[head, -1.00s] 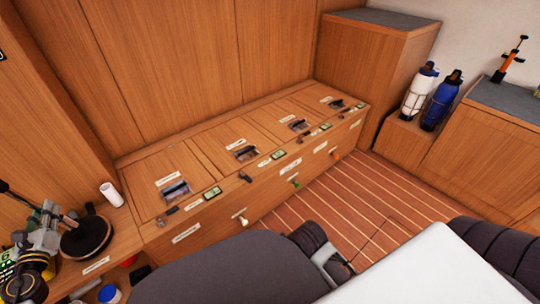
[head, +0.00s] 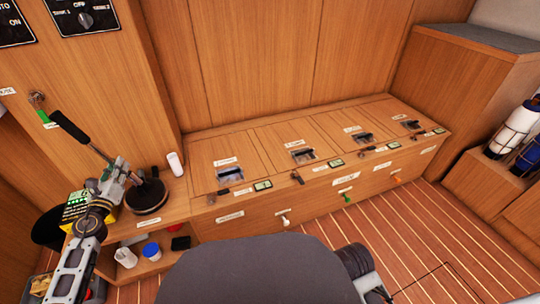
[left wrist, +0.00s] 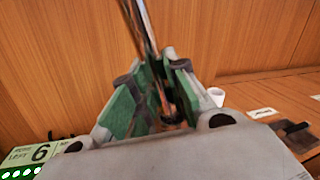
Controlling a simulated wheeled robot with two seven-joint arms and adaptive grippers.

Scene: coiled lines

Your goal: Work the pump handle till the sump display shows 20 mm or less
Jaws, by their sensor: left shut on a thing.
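The pump (head: 147,197) is a round black body on the wooden counter at the left of the head view. Its handle (head: 70,126) slants up and left, a metal rod with a black grip at the far end. My left gripper (head: 127,174) is shut on the rod, between the black grip and the pump body. In the left wrist view its green-lined fingers (left wrist: 158,95) stand on both sides of the metal rod (left wrist: 147,25). My right gripper is out of view.
A white cylinder (head: 175,163) stands right of the pump. Lidded lockers with small green displays (head: 262,185) run along the wall. A green-tagged key switch (head: 40,110) is on the left wall. Below the counter, an open shelf holds a blue-lidded jar (head: 151,251).

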